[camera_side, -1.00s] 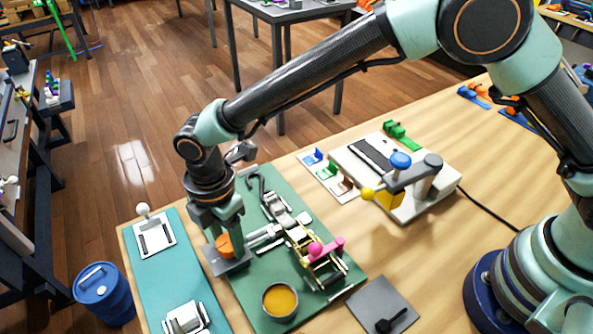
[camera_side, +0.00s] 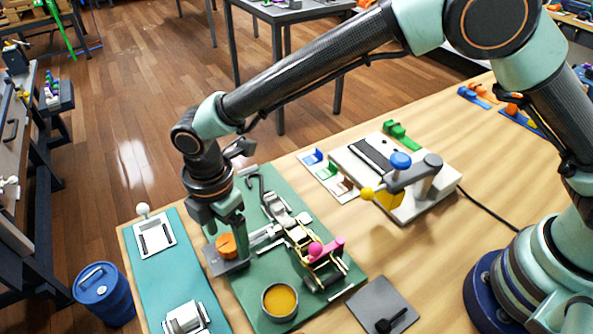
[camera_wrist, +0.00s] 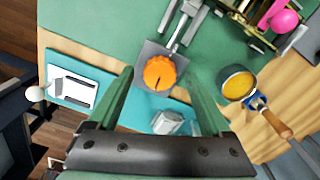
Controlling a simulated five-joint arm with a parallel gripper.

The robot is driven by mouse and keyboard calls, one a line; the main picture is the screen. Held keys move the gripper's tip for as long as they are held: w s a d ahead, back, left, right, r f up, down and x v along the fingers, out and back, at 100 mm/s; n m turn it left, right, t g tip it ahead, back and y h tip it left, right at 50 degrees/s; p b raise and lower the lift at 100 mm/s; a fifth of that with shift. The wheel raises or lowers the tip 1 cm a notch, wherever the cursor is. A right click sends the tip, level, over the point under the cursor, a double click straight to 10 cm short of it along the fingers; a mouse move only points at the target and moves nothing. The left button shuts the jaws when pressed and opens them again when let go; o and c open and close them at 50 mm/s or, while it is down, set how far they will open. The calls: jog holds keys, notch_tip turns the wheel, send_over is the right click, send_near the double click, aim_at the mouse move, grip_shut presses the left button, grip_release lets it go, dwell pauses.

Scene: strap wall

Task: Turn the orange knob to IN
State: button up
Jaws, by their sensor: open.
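The orange knob (camera_side: 226,245) sits on a grey plate (camera_side: 232,267) at the left of the green board. In the wrist view the knob (camera_wrist: 160,73) is round with a ridged rim and carries a small dark mark toward the lower side. My gripper (camera_side: 224,226) is open just above the knob, pointing down. In the wrist view its two green fingers (camera_wrist: 161,80) stand apart, one on each side of the knob. I cannot tell whether either finger touches it. No IN lettering is readable.
A metal rod (camera_wrist: 180,30) runs beside the plate. A ratchet strap with a pink ball (camera_side: 315,249) and a cup of orange stuff (camera_side: 280,301) lie to the right. A teal mat (camera_side: 160,285) with white fixtures is at left.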

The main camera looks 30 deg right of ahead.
aim_at(228, 242)
notch_tip(228, 242, up, 11)
dwell(0.4)
jog(key=shift+r, duration=0.1)
jog(key=w+d+r+m+t+y, duration=0.1)
jog(key=d+r+m, duration=0.4)
jog(key=d, duration=0.5)
jog(key=w+d+r+m+t, duration=0.1)
jog(key=d+r+m, duration=0.35)
jog(key=d, duration=0.45)
jog(key=s+d+m+t, duration=0.1)
jog(key=s+d+m, duration=0.3)
jog(key=d+m, duration=0.2)
jog(key=s+d+f+m+t+h, duration=0.1)
jog(key=s+d+m, duration=0.3)
jog(key=d, duration=0.7)
jog(key=m+t, duration=0.1)
jog(key=m, duration=0.1)
jog(key=shift+s+d+m+t, duration=0.2)
jog(key=shift+s+m+t, duration=0.1)
jog(key=shift+m, duration=0.05)
